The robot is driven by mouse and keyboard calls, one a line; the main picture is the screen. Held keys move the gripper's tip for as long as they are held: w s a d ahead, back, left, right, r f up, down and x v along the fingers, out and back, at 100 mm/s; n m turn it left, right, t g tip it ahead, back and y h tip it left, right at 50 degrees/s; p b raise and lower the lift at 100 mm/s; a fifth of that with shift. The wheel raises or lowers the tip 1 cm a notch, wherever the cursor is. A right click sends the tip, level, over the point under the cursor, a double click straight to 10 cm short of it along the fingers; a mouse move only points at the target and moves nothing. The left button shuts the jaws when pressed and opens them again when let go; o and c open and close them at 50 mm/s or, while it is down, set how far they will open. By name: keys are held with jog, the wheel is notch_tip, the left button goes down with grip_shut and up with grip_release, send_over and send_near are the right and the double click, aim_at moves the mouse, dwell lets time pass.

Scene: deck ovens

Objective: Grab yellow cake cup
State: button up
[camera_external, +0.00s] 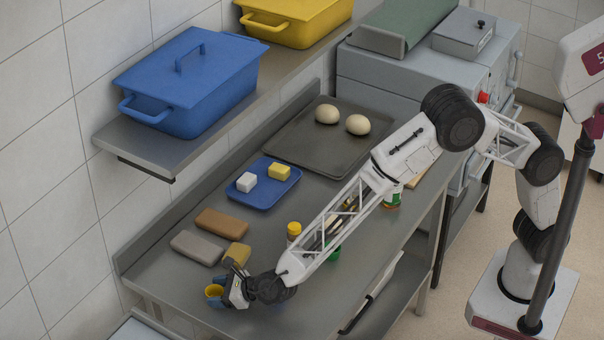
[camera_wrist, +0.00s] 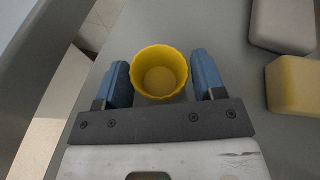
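The yellow cake cup (camera_wrist: 160,73) is a small fluted cup, upright and open at the top, seen from above in the wrist view. It also shows at the near left end of the steel counter in the external view (camera_external: 214,291). My gripper (camera_wrist: 160,75) has its two blue fingers on either side of the cup. The fingers are apart, with a narrow gap visible between each finger and the cup wall. In the external view my gripper (camera_external: 216,296) is low at the counter, partly hiding the cup.
A yellow block (camera_external: 237,254), a grey block (camera_external: 197,247) and a brown block (camera_external: 222,223) lie just beyond the cup. A blue tray (camera_external: 262,201) with two small blocks and a dark baking tray (camera_external: 290,160) are farther back. A yellow-capped bottle (camera_external: 294,229) stands beside my arm.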

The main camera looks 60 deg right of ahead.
jog(key=c, duration=0.5)
jog(key=shift+r, duration=0.1)
jog(key=shift+c, duration=0.2)
notch_tip(320, 180, up, 10)
dwell(0.3)
dwell(0.4)
